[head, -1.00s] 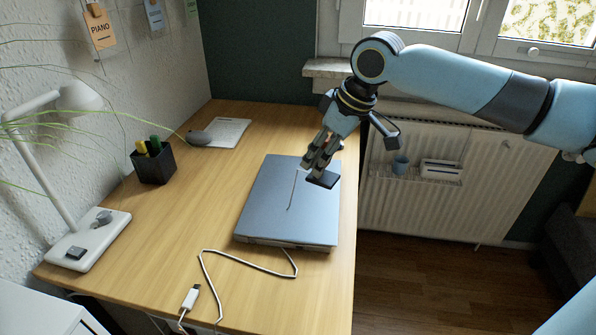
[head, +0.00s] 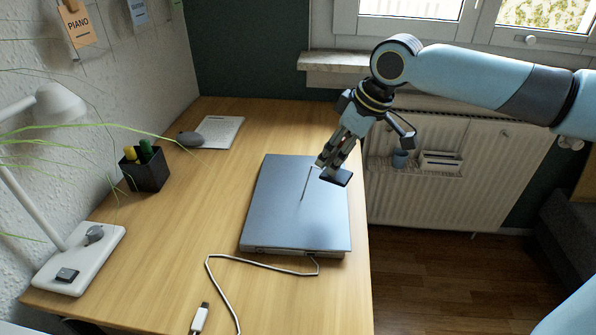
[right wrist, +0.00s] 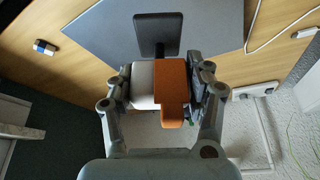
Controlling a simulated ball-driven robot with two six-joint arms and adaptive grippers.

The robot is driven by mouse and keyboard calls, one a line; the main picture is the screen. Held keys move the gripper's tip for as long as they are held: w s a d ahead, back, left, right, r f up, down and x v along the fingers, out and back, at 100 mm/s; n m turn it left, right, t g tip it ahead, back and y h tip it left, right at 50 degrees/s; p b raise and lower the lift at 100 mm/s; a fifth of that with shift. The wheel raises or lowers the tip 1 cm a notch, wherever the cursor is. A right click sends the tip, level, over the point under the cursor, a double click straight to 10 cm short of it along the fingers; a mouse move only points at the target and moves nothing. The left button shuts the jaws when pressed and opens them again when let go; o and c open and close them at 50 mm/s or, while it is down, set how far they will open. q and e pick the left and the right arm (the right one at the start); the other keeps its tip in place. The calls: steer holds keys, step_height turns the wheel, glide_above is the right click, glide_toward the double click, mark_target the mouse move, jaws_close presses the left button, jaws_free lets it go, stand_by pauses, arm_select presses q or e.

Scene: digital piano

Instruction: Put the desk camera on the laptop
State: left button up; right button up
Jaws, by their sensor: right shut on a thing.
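The laptop (head: 290,215) lies closed and blue-grey on the desk, near its right edge. It also shows at the top of the right wrist view (right wrist: 205,20). My right gripper (head: 332,160) is over the laptop's far right part. In the right wrist view my right gripper (right wrist: 166,85) is shut on the desk camera (right wrist: 171,90), a white and orange body with a dark flat foot. In the head view only the dark foot (head: 337,177) shows clearly, close over the lid. I cannot tell whether it touches. My left gripper is out of view.
A white cable (head: 222,285) lies in front of the laptop. A pen holder (head: 146,172), a lamp base (head: 78,258), a sheet of paper (head: 222,132) and a grey mouse-like thing (head: 190,138) are further left. A radiator (head: 440,190) stands beyond the desk's right edge.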

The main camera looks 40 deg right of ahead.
steer(key=shift+w+a+f+b, duration=0.2)
steer(key=shift+w+a+f, duration=0.55)
steer(key=shift+w+f, duration=0.55)
steer(key=shift+w+a+f+b, duration=0.25)
steer(key=shift+w+a+f, duration=0.6)
steer(key=shift+f, duration=0.75)
steer(key=shift+w+a+f+b, duration=0.2)
steer(key=shift+w+a+f, duration=0.45)
steer(key=shift+w+f, duration=0.7)
steer(key=shift+s+f, duration=0.15)
steer(key=o, duration=1.5)
steer(key=shift+f, duration=0.1)
steer(key=shift+c, duration=0.2)
steer(key=p+v, duration=0.1)
steer(key=v, duration=1.1)
steer(key=shift+p, duration=0.35)
steer(key=shift+s, duration=0.1)
